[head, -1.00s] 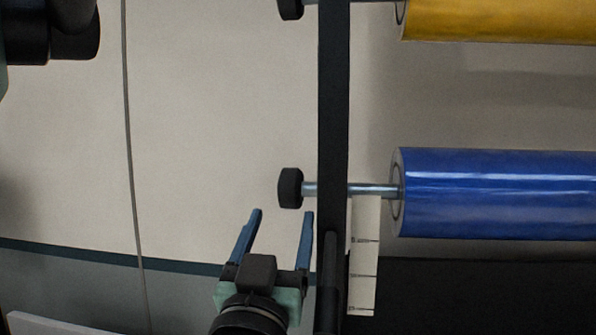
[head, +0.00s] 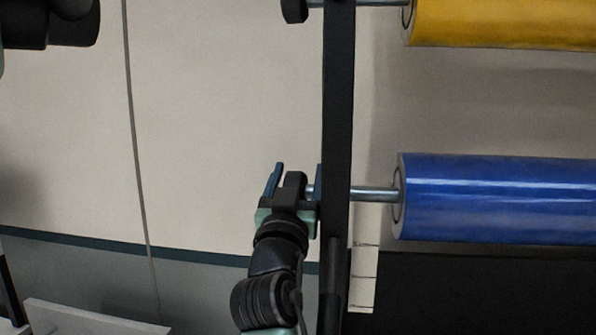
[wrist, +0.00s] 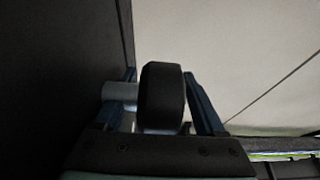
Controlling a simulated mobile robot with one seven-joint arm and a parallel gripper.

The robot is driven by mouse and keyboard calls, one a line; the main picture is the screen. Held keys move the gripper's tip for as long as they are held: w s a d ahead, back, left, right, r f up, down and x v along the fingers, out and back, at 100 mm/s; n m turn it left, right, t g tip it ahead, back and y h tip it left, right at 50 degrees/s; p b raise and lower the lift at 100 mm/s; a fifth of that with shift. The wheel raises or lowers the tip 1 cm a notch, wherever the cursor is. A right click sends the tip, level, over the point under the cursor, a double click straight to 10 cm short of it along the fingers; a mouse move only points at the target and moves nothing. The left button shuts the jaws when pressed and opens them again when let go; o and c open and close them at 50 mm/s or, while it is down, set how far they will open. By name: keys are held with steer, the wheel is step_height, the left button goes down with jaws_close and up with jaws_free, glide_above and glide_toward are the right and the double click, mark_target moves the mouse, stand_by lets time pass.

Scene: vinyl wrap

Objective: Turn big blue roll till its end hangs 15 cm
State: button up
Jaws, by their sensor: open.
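The big blue roll (head: 500,198) is mounted on a metal rod (head: 372,194) at the right of the head view. The rod passes through a black upright post to a black knob at its left end. My gripper (head: 297,178) is at that knob. In the wrist view the knob (wrist: 162,97) sits between the open fingers of my gripper (wrist: 164,90), with the left finger by the rod side. I cannot tell whether either finger touches it. A white scale strip (head: 363,275) with dark marks hangs below the rod. No hanging end of the blue film is visible.
The black upright post (head: 337,120) stands just right of my gripper. A yellow roll (head: 500,22) is above the blue one, with its own black knob (head: 294,9). A pale surface (head: 85,318) is at lower left. Left of the post is open room before the wall.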

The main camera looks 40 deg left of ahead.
steer(key=shift+c, duration=0.3)
jaws_close()
steer(key=shift+r+g+p, duration=0.15)
steer(key=shift+g+p, duration=0.25)
steer(key=shift+p, duration=0.75)
